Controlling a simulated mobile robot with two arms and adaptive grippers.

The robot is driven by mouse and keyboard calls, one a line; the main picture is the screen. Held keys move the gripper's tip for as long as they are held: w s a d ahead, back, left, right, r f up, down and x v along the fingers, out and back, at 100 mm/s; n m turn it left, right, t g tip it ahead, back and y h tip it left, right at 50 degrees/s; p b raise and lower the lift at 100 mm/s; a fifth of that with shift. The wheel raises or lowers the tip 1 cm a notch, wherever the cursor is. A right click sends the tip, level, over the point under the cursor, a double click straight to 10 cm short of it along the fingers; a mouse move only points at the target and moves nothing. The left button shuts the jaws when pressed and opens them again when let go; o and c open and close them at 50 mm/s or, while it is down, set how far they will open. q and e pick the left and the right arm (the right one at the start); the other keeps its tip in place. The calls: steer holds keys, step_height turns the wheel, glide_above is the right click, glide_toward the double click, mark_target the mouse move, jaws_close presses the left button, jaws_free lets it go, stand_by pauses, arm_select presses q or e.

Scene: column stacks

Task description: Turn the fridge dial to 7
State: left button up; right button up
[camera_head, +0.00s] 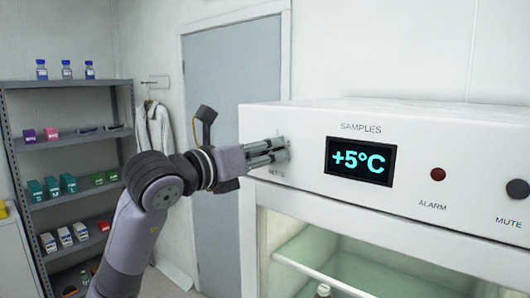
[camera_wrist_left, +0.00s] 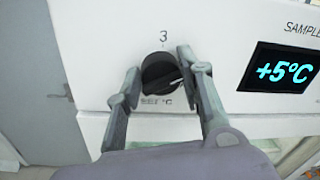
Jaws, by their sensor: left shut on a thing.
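The fridge dial (camera_wrist_left: 162,72) is a round black knob on the white front panel, seen in the left wrist view. The digit 3 is printed above it, and a partly covered label sits below it. My left gripper (camera_wrist_left: 158,78) has one finger on each side of the dial and is shut on it. In the head view my left gripper (camera_head: 284,150) reaches the left end of the panel and hides the dial. The display (camera_head: 360,161) reads +5°C and also shows in the left wrist view (camera_wrist_left: 281,70). My right gripper is not in view.
A red alarm light (camera_head: 438,174) and a black mute knob (camera_head: 517,188) are on the panel to the right. The fridge's glass-fronted inside lies below. A shelf rack (camera_head: 70,142) with bottles and boxes stands at the left, near a hanging white coat (camera_head: 155,130) and a grey door (camera_head: 232,85).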

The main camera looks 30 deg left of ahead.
arm_select(q)
steer(key=c, duration=0.3)
steer(key=shift+c, duration=0.2)
steer(key=shift+m+b, duration=0.65)
steer(key=shift+m, duration=0.35)
steer(key=shift+m+b, duration=0.55)
steer(key=shift+m, duration=0.65)
steer(key=m, duration=0.3)
steer(key=shift+d+r+y+b, duration=0.1)
steer(key=shift+y+b, duration=0.2)
steer(key=shift+d+m, duration=0.1)
steer(key=shift+m, duration=1.9)
